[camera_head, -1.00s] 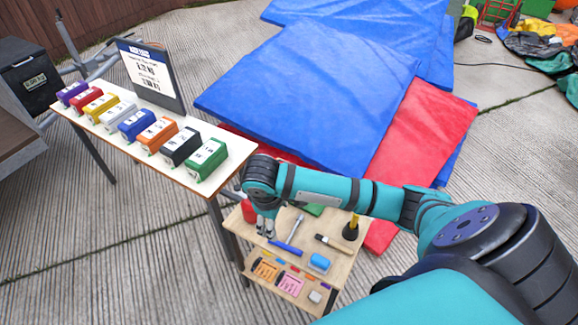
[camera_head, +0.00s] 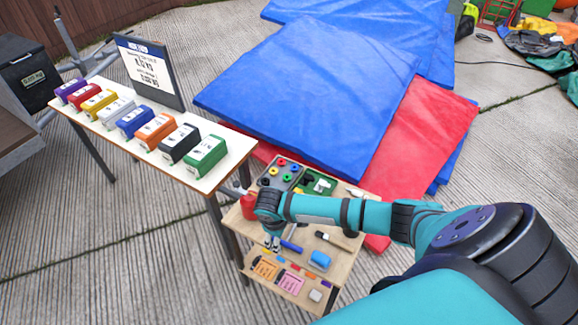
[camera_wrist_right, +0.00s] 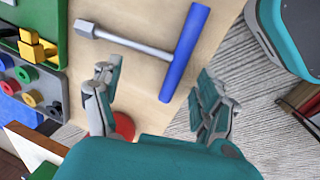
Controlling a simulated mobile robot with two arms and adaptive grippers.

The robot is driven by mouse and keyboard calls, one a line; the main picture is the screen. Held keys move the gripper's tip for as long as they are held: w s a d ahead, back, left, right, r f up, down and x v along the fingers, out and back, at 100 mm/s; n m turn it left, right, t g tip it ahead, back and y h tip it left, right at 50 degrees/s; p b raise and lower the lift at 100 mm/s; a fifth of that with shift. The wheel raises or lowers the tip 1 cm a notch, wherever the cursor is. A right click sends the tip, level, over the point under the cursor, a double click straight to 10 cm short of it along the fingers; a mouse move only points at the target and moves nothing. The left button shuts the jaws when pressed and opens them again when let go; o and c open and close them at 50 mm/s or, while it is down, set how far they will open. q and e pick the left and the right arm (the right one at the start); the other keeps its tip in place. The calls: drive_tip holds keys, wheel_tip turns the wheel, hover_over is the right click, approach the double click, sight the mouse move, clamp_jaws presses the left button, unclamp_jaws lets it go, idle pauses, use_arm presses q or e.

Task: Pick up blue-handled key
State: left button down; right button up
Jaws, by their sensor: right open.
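The blue-handled key is a T-shaped tool with a thick blue bar (camera_wrist_right: 186,52) and a grey metal shaft with a square end. It lies on the light wooden top of a small cart. In the wrist view my right gripper (camera_wrist_right: 156,82) is open and empty. The lower end of the blue handle appears between its fingers, nearer the right finger. I cannot tell whether they touch. My left gripper is not in view.
A red object (camera_wrist_right: 124,125) sits by the left finger. A table (camera_head: 222,172) with coloured boxes stands left.

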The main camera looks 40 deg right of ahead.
drive_tip(key=shift+f, duration=0.3)
clamp_jaws()
idle(0.3)
